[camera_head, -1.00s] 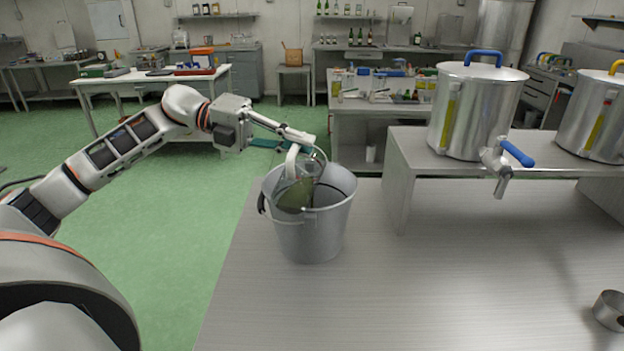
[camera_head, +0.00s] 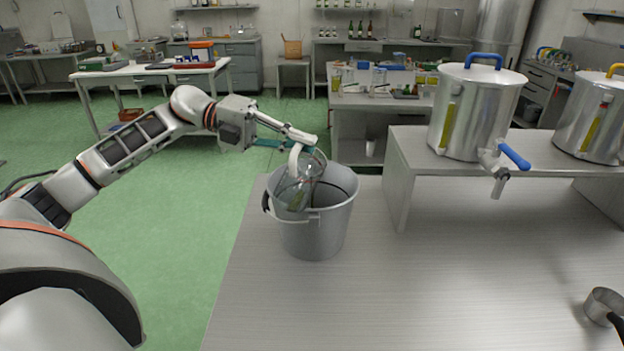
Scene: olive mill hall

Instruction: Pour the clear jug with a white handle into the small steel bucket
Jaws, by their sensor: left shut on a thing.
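The clear jug (camera_head: 311,167) with a white handle (camera_head: 294,158) is tilted at the mouth of the small steel bucket (camera_head: 313,231), its lower part inside the rim. A little greenish liquid shows low in the jug. The bucket stands upright on the steel table, its dark handle hanging at the left rim. My left gripper (camera_head: 302,141) is shut on the jug's handle, above the bucket's back left side. How much liquid lies in the bucket is hidden by its wall. My right gripper is not in view.
A steel shelf (camera_head: 520,160) on the right of the table (camera_head: 440,270) carries two large steel tanks (camera_head: 473,110), one with a blue-handled tap. A small steel pan (camera_head: 604,306) lies at the right front. The table's middle is clear.

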